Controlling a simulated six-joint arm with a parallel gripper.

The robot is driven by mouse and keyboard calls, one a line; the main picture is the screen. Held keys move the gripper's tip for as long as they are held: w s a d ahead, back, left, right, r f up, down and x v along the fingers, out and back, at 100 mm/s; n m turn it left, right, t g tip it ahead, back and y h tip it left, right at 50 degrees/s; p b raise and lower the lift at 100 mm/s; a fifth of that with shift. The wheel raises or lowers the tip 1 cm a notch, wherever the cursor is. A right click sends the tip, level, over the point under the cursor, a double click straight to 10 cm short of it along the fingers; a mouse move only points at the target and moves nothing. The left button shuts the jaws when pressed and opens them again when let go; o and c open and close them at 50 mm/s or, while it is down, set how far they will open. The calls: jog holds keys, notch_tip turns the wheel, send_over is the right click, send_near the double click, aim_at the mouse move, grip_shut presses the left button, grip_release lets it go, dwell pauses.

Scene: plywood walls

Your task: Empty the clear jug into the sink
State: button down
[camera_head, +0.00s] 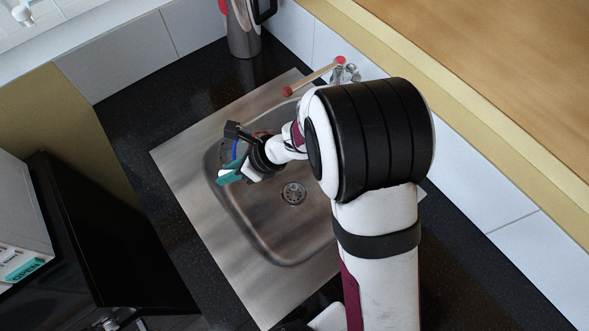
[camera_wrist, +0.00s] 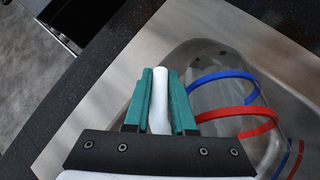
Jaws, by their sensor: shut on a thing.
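The clear jug has a white handle (camera_wrist: 160,100), a blue band and red bands. In the wrist view, its see-through body (camera_wrist: 210,98) lies to the right of my gripper (camera_wrist: 160,76). The green fingers are shut on the handle. In the head view, my gripper (camera_head: 230,175) is over the left end of the steel sink (camera_head: 262,222). There the jug is mostly hidden by my wrist, with its blue band (camera_head: 235,149) showing. The jug looks tilted, but I cannot tell how far, or whether liquid is in it.
A tap (camera_head: 345,73) and a red-ended wooden stick (camera_head: 314,77) are at the sink's back edge. A steel pitcher (camera_head: 243,30) with a black handle stands on the dark counter (camera_head: 130,122). A black cabinet (camera_head: 105,235) is at left. The drain (camera_head: 293,193) is uncovered.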

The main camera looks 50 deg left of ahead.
jog(key=shift+w+d+r+g+y+p, duration=0.3)
jog(key=shift+r+g+y+p, duration=0.1)
jog(key=shift+r+y, duration=0.15)
dwell(0.4)
jog(key=shift+w+d+r+g+y+p, duration=0.45)
jog(key=shift+w+d+r+g+y, duration=0.2)
jog(key=shift+d, duration=0.2)
dwell(0.4)
jog(key=shift+w+d+r+g+y+p, duration=0.35)
jog(key=shift+w+d+r+g+y, duration=0.15)
jog(key=shift+d+r+g+y, duration=0.15)
dwell(0.9)
